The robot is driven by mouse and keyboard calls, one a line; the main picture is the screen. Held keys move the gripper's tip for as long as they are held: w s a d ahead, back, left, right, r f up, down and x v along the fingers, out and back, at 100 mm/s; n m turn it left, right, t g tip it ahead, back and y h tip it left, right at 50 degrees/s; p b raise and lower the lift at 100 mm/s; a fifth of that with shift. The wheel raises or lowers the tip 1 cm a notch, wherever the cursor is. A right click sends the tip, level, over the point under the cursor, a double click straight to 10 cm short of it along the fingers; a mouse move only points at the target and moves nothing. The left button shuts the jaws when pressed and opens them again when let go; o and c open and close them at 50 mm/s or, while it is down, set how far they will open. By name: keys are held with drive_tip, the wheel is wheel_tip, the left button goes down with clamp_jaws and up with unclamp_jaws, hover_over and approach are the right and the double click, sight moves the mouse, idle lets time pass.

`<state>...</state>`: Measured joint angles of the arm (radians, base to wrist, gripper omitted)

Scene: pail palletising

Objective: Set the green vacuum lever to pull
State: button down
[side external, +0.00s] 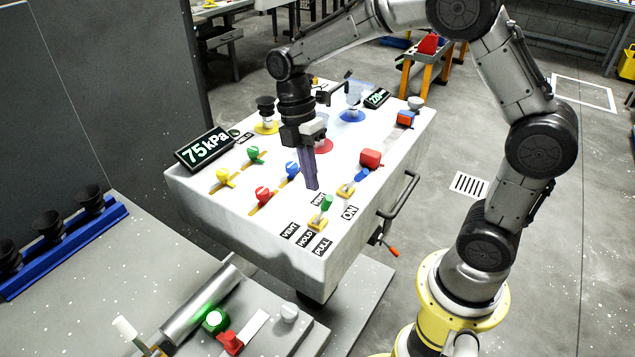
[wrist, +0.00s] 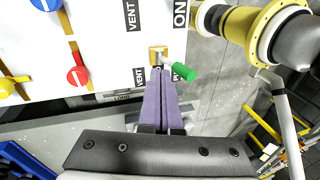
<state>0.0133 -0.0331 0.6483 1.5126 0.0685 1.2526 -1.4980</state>
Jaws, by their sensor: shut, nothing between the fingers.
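The green vacuum lever (side external: 327,203) rises from a small yellow base (side external: 317,223) near the front corner of the white panel. In the wrist view its green knob (wrist: 184,73) leans to the right of its yellow base (wrist: 158,52), over part of the PULL label. In the side view the VENT, HOLD and PULL labels (side external: 322,247) lie in front of the base. I cannot tell exactly which setting it is at. My gripper (side external: 312,187) is shut and empty, pointing down just left of the knob. Its fingertips (wrist: 160,72) overlap the base's lower edge; contact is unclear.
A blue lever (side external: 351,184) on a yellow base and a red block (side external: 370,158) stand close behind. Red (side external: 263,195), blue (side external: 292,169) and yellow (side external: 223,174) knobs sit in slots to the left. A grey handle (side external: 405,200) sticks out at the panel's right side.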

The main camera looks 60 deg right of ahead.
sight(324, 209)
drive_tip(key=shift+s+a+f, duration=0.1)
drive_tip(key=shift+s+f, duration=0.1)
drive_tip(key=shift+s, duration=0.3)
drive_tip(key=shift+s+a+f, duration=0.1)
drive_tip(key=shift+s+f, duration=0.05)
drive_tip(key=shift+s, duration=0.3)
drive_tip(key=shift+s+t, duration=0.6)
drive_tip(key=shift+s, duration=0.05)
drive_tip(key=shift+s+f, duration=0.15)
drive_tip(key=shift+s, duration=0.55)
